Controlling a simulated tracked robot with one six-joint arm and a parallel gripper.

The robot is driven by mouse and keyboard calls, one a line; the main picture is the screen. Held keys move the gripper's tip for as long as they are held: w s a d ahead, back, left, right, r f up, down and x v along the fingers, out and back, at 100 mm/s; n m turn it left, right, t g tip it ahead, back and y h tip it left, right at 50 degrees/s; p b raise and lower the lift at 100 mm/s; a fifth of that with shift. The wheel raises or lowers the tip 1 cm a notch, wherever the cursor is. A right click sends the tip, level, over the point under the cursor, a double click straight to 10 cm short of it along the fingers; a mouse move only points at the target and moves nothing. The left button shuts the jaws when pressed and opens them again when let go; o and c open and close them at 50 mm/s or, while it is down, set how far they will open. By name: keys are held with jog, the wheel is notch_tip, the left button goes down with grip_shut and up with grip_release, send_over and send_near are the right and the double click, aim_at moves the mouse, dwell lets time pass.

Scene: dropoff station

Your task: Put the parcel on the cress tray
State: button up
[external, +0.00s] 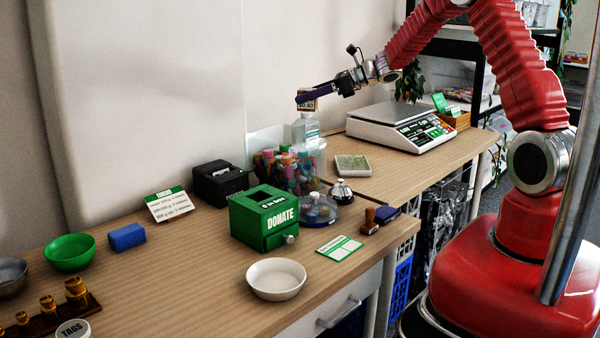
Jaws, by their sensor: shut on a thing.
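My gripper (312,93) is at the end of my outstretched arm, high over the back of the counter. It is shut on a small brown parcel (307,105) with a pale label, mostly hidden by the jaws. A flat, pale-rimmed tray with a mottled green top (352,165), which looks like the cress tray, lies on the counter in front of the scale. The parcel is held in the air, above and to the left of this tray in the picture, apart from it.
A clear pump bottle (306,130) stands just below my gripper. A tub of colourful markers (285,170), a bell (341,191) and a white scale (400,127) are near the tray. A green donate box (264,217) stands further left. Bare wood lies right of the tray.

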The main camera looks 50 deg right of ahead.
jog(key=m+t+h, duration=0.1)
jog(key=m+h, duration=0.1)
send_over(352, 164)
notch_tip(352, 164, down, 11)
jog(key=shift+h, duration=0.3)
jog(key=shift+d+f, duration=0.1)
jog(key=shift+f, duration=3.1)
jog(key=shift+f, duration=1.9)
